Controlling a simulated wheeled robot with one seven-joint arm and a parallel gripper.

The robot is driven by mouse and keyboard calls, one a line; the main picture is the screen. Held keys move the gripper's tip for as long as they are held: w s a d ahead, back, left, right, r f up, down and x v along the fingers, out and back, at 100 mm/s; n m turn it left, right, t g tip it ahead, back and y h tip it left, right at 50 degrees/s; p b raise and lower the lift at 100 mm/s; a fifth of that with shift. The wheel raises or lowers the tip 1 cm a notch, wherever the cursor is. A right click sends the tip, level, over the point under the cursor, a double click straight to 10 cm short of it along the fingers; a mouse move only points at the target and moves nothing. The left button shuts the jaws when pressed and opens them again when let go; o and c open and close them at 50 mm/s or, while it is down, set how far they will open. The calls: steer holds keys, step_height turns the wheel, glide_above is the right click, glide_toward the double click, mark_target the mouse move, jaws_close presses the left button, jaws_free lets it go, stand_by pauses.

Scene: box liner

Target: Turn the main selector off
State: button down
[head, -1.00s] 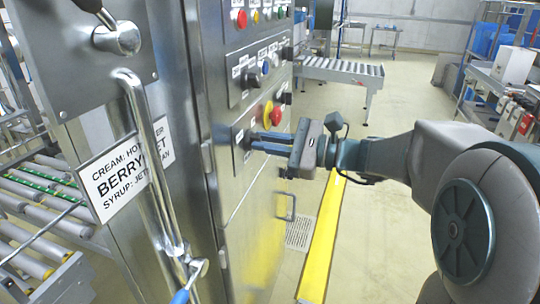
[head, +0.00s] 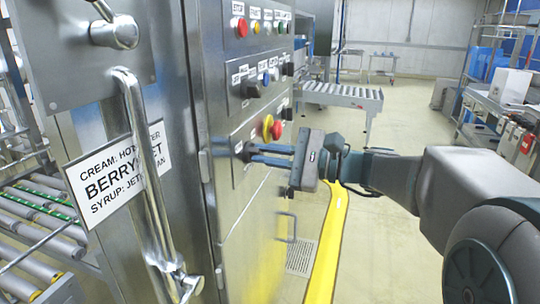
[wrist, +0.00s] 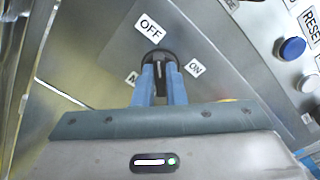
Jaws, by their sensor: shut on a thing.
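The main selector (wrist: 154,54) is a round black knob on the steel panel, seen in the wrist view. An OFF label (wrist: 150,28) is above it and an ON label (wrist: 195,68) to its right. A partly hidden label (wrist: 131,79) is to its left. My gripper (wrist: 160,69) has its two blue fingers on either side of the knob's handle, shut on it. In the head view my gripper (head: 244,152) reaches the lower panel from the right. The fingers cover much of the knob, so I cannot tell exactly where it points.
A red emergency button with a yellow collar (head: 268,127) is just above and right of my fingers. A door handle (head: 150,170) is at left. The floor behind my arm has a yellow strip (head: 328,245).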

steer(key=c, duration=1.5)
jaws_free()
steer(key=shift+s+a, duration=0.15)
steer(key=v, duration=1.4)
steer(key=shift+a, duration=0.1)
